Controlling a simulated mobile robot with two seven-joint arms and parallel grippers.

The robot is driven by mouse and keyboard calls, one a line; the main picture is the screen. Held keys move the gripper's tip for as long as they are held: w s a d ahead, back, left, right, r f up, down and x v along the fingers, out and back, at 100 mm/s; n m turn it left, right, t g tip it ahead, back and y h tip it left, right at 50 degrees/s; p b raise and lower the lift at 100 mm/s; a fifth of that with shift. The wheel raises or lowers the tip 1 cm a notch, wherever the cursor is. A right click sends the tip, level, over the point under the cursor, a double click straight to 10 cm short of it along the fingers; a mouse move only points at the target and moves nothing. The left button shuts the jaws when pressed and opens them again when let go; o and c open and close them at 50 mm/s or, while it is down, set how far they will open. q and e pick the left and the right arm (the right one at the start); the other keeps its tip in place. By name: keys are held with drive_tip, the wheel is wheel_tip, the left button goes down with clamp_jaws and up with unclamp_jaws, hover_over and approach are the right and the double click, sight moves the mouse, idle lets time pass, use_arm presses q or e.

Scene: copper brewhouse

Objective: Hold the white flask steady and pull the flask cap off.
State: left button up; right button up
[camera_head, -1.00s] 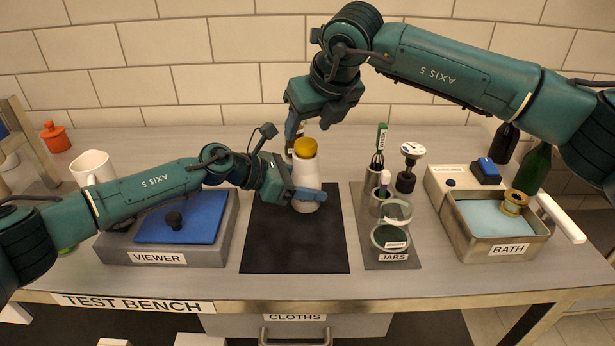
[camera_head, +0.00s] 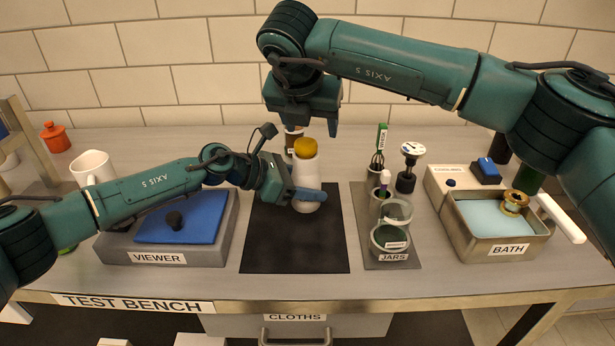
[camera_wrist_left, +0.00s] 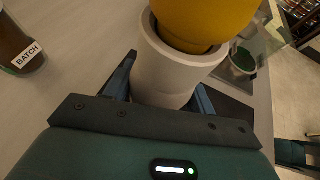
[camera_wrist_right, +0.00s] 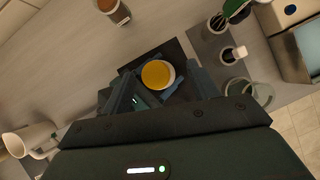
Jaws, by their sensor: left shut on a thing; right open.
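The white flask (camera_head: 306,178) stands upright at the back of the black mat (camera_head: 295,245), with its yellow cap (camera_head: 305,147) on top. My left gripper (camera_head: 308,194) is shut around the flask's lower body; the left wrist view shows its fingers on both sides of the white flask (camera_wrist_left: 165,75) below the yellow cap (camera_wrist_left: 205,22). My right gripper (camera_head: 304,122) is open and empty above the cap, fingers pointing down. In the right wrist view the cap (camera_wrist_right: 157,74) lies between and beyond the open fingers.
A brown bottle (camera_head: 292,140) stands just behind the flask. The grey jar rack (camera_head: 395,258) is right of the mat, the bath tray (camera_head: 502,250) farther right. The viewer (camera_head: 170,252) with its blue lid and a white mug (camera_head: 92,168) are left.

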sight(305, 142)
drive_tip(key=shift+a, duration=0.1)
drive_tip(key=shift+w+a, duration=0.15)
drive_tip(key=shift+a, duration=0.35)
drive_tip(key=shift+f, duration=0.1)
drive_tip(key=shift+f, duration=0.1)
use_arm(q)
drive_tip(key=shift+d, duration=0.1)
use_arm(e)
drive_tip(key=shift+f, duration=1.55)
drive_tip(key=shift+r, duration=0.1)
drive_tip(key=c, duration=1.2)
drive_tip(key=shift+c, duration=0.2)
